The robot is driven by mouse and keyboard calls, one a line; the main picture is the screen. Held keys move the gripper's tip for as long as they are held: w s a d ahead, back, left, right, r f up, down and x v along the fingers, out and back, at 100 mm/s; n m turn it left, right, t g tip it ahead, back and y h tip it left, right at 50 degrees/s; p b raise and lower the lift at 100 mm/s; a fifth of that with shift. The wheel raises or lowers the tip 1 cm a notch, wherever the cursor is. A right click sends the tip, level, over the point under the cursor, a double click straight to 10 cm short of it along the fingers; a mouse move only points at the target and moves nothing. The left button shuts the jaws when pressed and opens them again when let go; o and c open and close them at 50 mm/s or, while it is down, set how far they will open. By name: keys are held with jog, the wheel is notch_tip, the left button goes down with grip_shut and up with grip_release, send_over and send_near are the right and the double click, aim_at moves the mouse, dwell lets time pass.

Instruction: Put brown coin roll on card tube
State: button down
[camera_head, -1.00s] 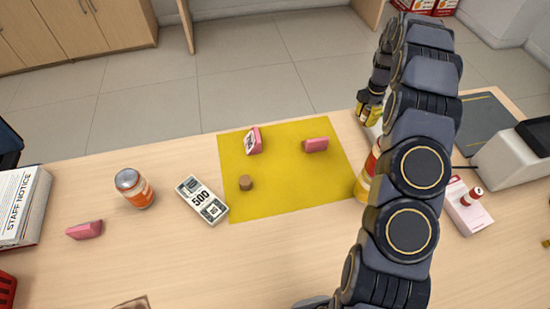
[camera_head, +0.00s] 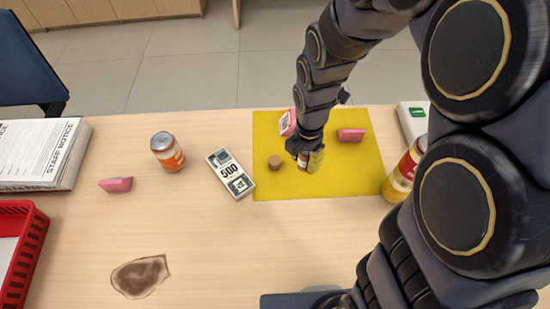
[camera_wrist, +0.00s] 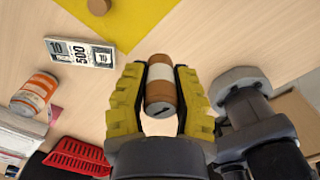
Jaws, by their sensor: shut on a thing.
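My gripper (camera_head: 308,158) is over the yellow mat (camera_head: 340,185) in the head view. In the wrist view its yellow fingers (camera_wrist: 160,80) are shut on the brown coin roll (camera_wrist: 161,103), one finger on each side. The roll is brown with a pale band around its middle. In the head view the roll is mostly hidden by the gripper. The short brown card tube (camera_head: 275,162) stands on the mat just left of the gripper. It also shows at the top edge of the wrist view (camera_wrist: 99,6). The roll is apart from the tube.
A pink block (camera_head: 287,123) is behind the gripper and another (camera_head: 351,135) is to its right. A banknote bundle (camera_head: 231,174) lies left of the mat, beside an orange-labelled can (camera_head: 167,152).

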jog(key=s+a+n, duration=0.1)
jog(key=s+a, duration=0.2)
jog(key=s, duration=0.1)
send_over(275, 160)
jog(key=s, duration=0.1)
notch_tip(275, 160, down, 8)
jog(key=shift+s+d+f, duration=0.1)
jog(key=shift+d+f, duration=0.05)
jog(key=shift+f, duration=0.05)
jog(key=shift+w+f, duration=0.45)
jog(key=shift+f, duration=0.1)
jog(key=shift+w+f, duration=0.15)
jog(key=shift+f, duration=1.5)
jog(key=shift+f, duration=0.1)
jog(key=c, duration=0.9)
grip_release()
